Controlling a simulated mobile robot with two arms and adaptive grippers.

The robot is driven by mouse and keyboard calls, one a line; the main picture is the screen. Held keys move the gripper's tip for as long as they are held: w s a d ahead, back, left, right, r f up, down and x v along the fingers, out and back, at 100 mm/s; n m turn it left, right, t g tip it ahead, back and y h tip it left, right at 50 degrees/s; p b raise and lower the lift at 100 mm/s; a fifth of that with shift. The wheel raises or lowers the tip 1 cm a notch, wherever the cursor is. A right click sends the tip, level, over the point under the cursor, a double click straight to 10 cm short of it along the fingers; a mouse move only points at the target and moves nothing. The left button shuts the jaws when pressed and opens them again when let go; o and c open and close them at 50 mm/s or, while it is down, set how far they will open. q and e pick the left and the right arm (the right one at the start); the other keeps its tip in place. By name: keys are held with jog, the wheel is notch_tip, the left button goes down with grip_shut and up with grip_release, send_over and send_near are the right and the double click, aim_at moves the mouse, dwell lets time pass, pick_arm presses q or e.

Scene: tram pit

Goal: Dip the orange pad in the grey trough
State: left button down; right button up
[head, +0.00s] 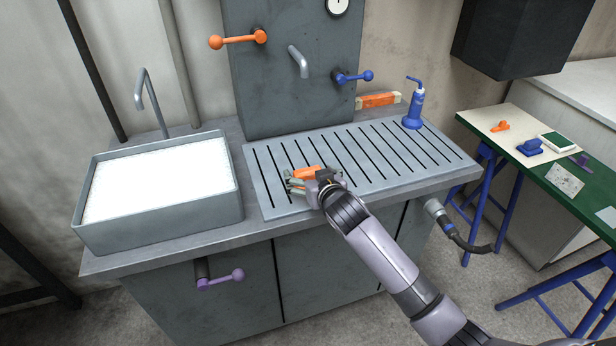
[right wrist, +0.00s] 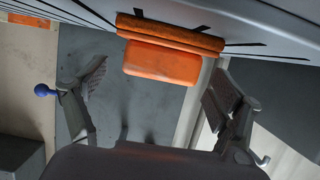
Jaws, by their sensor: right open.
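The orange pad (head: 307,172) lies on the slatted grey drainboard, left of its middle. In the right wrist view, the pad (right wrist: 163,62) is a rounded orange block with a darker orange strip along one side. My right gripper (head: 296,183) is open at the pad, partly covering it in the head view. In the right wrist view, its fingers are spread wide to either side of the pad, with clear gaps. The grey trough (head: 168,221) stands at the left of the counter, full of white foam. My left gripper is not in view.
A curved tap (head: 148,100) rises behind the trough. On the drainboard (head: 440,160) stands a blue bottle (head: 412,108); an orange block with pale ends (head: 378,100) lies behind. Orange (head: 239,39) and blue (head: 353,77) levers stick out from the back panel. A green-topped table (head: 560,165) is at right.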

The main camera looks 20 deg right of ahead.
aim_at(308, 170)
jog(key=shift+x, duration=1.1)
jog(key=shift+s, duration=0.1)
jog(key=shift+c, duration=0.4)
jog(key=c, duration=1.2)
jog(key=shift+r, duration=0.1)
notch_tip(308, 170, up, 20)
jog(key=shift+f+b, duration=0.1)
jog(key=shift+b, duration=0.25)
